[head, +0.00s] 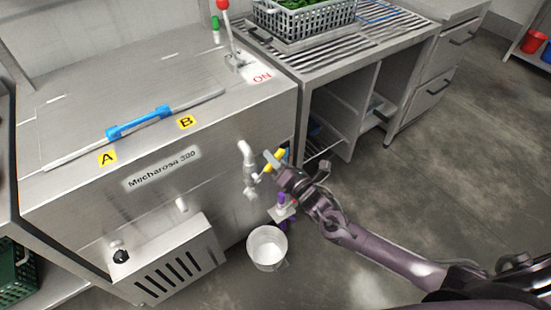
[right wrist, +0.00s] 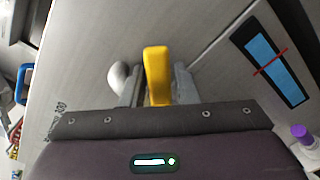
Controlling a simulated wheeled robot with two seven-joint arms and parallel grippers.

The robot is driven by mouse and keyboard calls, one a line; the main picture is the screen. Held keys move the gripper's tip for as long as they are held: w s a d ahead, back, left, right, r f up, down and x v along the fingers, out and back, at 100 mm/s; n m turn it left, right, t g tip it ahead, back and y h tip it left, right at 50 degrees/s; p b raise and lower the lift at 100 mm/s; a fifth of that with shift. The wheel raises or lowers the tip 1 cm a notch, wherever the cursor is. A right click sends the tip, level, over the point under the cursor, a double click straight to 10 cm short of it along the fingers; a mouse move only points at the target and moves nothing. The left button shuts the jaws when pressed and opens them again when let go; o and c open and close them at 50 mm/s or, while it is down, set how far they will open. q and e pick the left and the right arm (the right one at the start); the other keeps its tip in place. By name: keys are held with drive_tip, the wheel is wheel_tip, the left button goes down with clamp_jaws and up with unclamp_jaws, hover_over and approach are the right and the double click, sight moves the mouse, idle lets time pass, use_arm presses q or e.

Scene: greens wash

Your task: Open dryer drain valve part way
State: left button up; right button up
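The drain valve's pipe (head: 246,152) is a grey elbow on the right end of the steel dryer's front. Its yellow handle (head: 282,155) sticks out to the right. My right gripper (head: 274,161) is at this handle, one finger crossing in front of it in the head view. In the right wrist view the yellow handle (right wrist: 157,75) stands between the two fingers, which lie close along both its sides and look shut on it. The rounded pipe end (right wrist: 118,77) shows just left of the fingers. My left gripper is not in view.
A white bucket (head: 267,248) stands on the floor below the valve. A purple-topped bottle (right wrist: 303,135) is close by at lower right. A blue level window (right wrist: 268,65) with a red line is on the dryer. A slatted steel table (head: 330,50) stands right; open floor lies beyond.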

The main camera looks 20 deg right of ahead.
drive_tip(key=shift+o, duration=1.3)
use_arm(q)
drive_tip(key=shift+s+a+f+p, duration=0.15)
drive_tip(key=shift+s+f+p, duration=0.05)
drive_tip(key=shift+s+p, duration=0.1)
use_arm(e)
drive_tip(key=v, duration=0.7)
drive_tip(key=shift+s+d, duration=0.15)
drive_tip(key=shift+s, duration=0.2)
drive_tip(key=shift+r, duration=0.1)
